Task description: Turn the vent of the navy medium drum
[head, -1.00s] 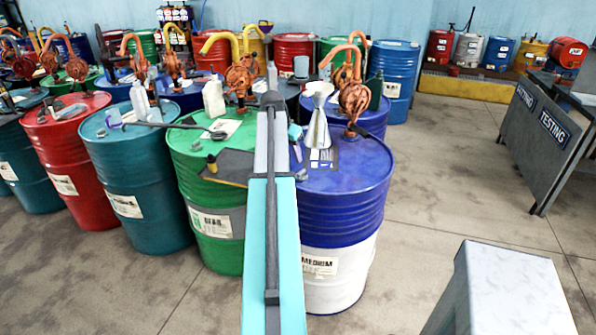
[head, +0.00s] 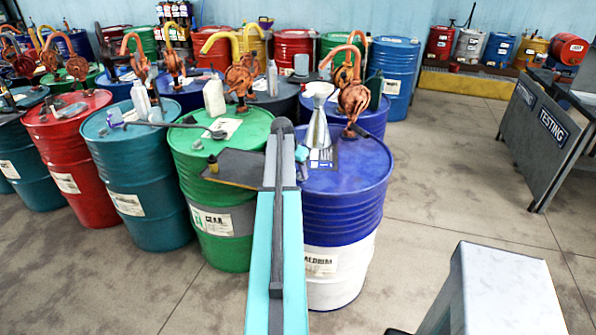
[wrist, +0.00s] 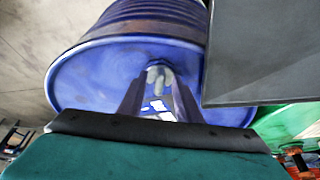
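The navy medium drum (head: 343,205) stands front centre-right in the head view, with a white lower half and a label. Its blue lid (wrist: 95,85) fills the left and middle of the wrist view. The vent, a small grey fitting (wrist: 158,76) near the lid's edge, shows between my fingertips; in the head view it is largely hidden by my gripper (head: 301,168). My gripper, with a teal body and dark fingers, is low over the lid's left side. In the wrist view its fingers (wrist: 158,82) are apart, around the vent; contact is unclear.
An orange pump (head: 353,98) and a metal funnel (head: 318,125) stand on the navy lid. A dark plate (head: 240,169) juts between the green drum (head: 215,150) and the navy one, close beside my gripper in the wrist view (wrist: 265,50).

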